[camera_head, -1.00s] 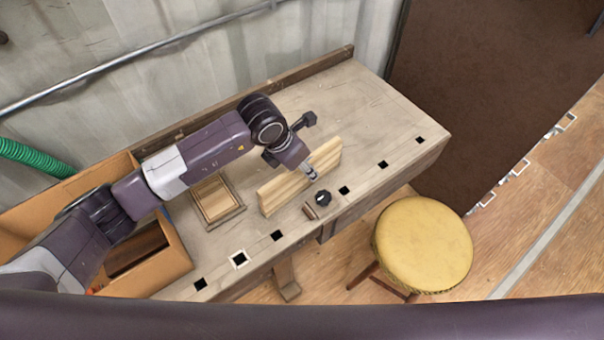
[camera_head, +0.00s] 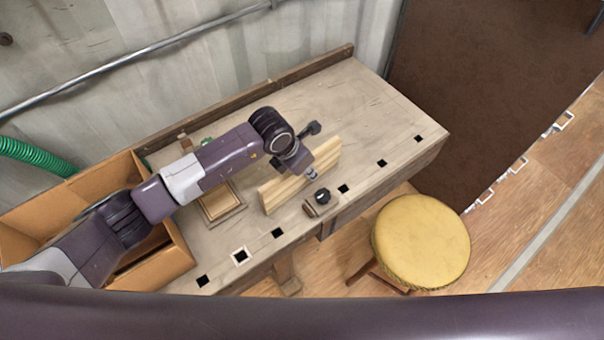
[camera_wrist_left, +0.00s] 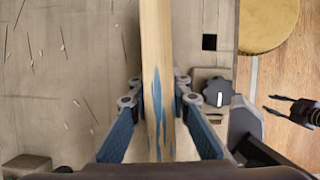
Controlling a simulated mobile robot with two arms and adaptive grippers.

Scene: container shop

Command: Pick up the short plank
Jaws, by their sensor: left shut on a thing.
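The short plank (camera_head: 277,192) is pale wood and stands on its long edge on the workbench (camera_head: 385,115) in the head view. My left gripper (camera_head: 312,172) is over the plank's middle from above. In the left wrist view the plank (camera_wrist_left: 157,50) runs upright through the picture, with blue streaks on its near part. The fingers of my left gripper (camera_wrist_left: 158,90) lie along both sides of it, shut on it. I cannot tell whether its lower edge touches the bench.
A black knob (camera_head: 322,196) on a small wooden block sits close to the plank. A framed wooden panel (camera_head: 222,205) lies left of it. An orange-brown box (camera_head: 180,250) stands at the left. A yellow stool (camera_head: 420,240) stands before the bench. The bench's right part is clear.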

